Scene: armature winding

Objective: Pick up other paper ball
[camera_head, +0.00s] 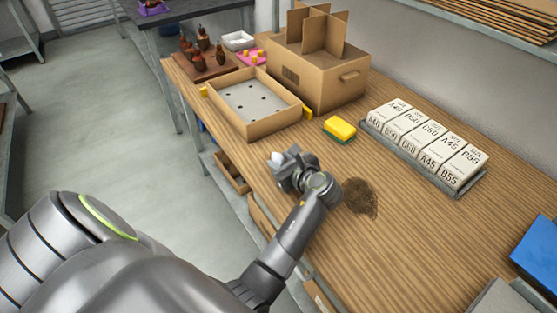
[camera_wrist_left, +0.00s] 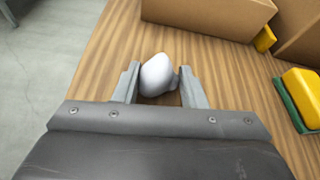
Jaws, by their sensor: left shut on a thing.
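A white crumpled paper ball (camera_wrist_left: 155,76) sits between the fingers of my left gripper (camera_wrist_left: 159,84) in the left wrist view. The left gripper is shut on it. In the head view the paper ball (camera_head: 277,158) shows at the tip of my left gripper (camera_head: 281,165), over the left edge area of the wooden bench (camera_head: 420,240). I cannot tell whether the ball still touches the bench. My right gripper is not in view.
A shallow cardboard tray (camera_head: 295,112) and a divided cardboard box (camera_head: 345,92) stand beyond the gripper. A yellow and green sponge (camera_head: 340,128) lies nearby. A dark stain (camera_head: 360,197) marks the bench beside my left arm. Labelled boxes (camera_head: 425,140) stand at the right.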

